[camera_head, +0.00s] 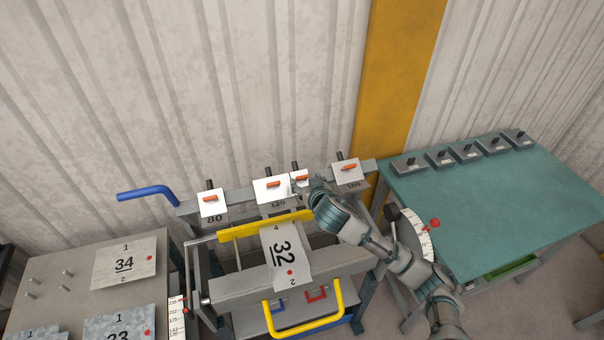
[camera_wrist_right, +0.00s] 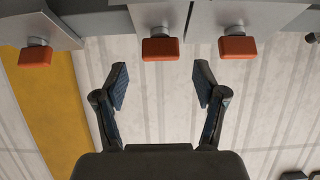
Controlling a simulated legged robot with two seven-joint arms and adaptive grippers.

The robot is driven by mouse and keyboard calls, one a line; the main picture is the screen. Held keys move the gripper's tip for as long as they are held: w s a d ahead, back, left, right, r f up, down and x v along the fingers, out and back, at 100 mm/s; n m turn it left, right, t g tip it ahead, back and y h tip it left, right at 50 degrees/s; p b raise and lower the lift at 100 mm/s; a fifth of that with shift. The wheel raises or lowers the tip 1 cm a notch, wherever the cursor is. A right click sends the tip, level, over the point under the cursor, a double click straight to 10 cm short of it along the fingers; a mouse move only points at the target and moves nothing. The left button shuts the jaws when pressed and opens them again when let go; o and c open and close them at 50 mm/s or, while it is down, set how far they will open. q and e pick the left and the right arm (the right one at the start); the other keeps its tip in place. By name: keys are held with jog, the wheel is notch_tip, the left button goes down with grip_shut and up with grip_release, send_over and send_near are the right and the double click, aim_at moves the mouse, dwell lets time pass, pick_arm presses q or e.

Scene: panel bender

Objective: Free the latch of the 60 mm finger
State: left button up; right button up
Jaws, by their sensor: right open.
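A row of white-faced fingers with orange latches stands along the bender's upper beam. The labels 80 (camera_head: 212,205), 120 (camera_head: 272,190) and 100 (camera_head: 347,172) can be read. A narrower finger (camera_head: 300,177) stands between 120 and 100; its label is hidden behind my right gripper, so I cannot read 60. My right gripper (camera_head: 308,189) is at this narrow finger. In the right wrist view my gripper (camera_wrist_right: 162,82) is open and empty. The middle orange latch (camera_wrist_right: 160,48) lines up between its fingertips, just beyond them and apparently untouched. My left gripper is not in view.
Neighbouring orange latches (camera_wrist_right: 237,46) and (camera_wrist_right: 35,56) flank the middle one. A sheet marked 32 (camera_head: 283,255) lies on the bender below a yellow bar (camera_head: 262,226). A blue handle (camera_head: 147,192) juts left. A green table (camera_head: 480,190) stands right, a grey table (camera_head: 70,285) left.

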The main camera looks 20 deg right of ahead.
aim_at(303, 176)
jog(key=shift+p+x, duration=0.3)
jog(key=shift+x, duration=2.1)
jog(key=c, duration=1.2)
